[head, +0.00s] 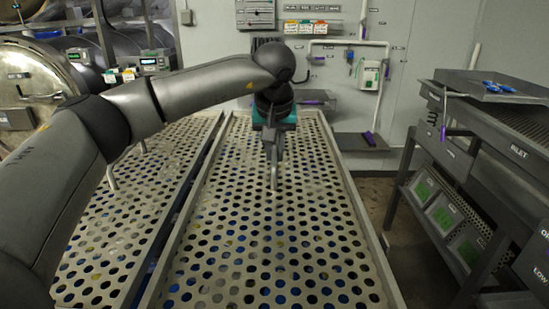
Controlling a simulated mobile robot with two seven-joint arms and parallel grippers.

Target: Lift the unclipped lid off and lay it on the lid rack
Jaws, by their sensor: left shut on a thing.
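The lid (300,228) looks like a wide, pale perforated panel with rows of round holes, filling the middle of the head view. Blue and a few yellow bits show through its holes. My left gripper (274,186) reaches down over the far middle part of this panel. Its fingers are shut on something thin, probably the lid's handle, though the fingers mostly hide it. I cannot tell whether the panel is raised. No clips can be made out on its edges. I cannot identify the lid rack for sure. My right gripper is not in view.
A second perforated panel (105,245) with short grey posts lies to the left, across a narrow gap. A round metal vessel (35,85) stands at the far left. A dark bench marked INLET (500,125) stands right, past a strip of floor. A wall is behind.

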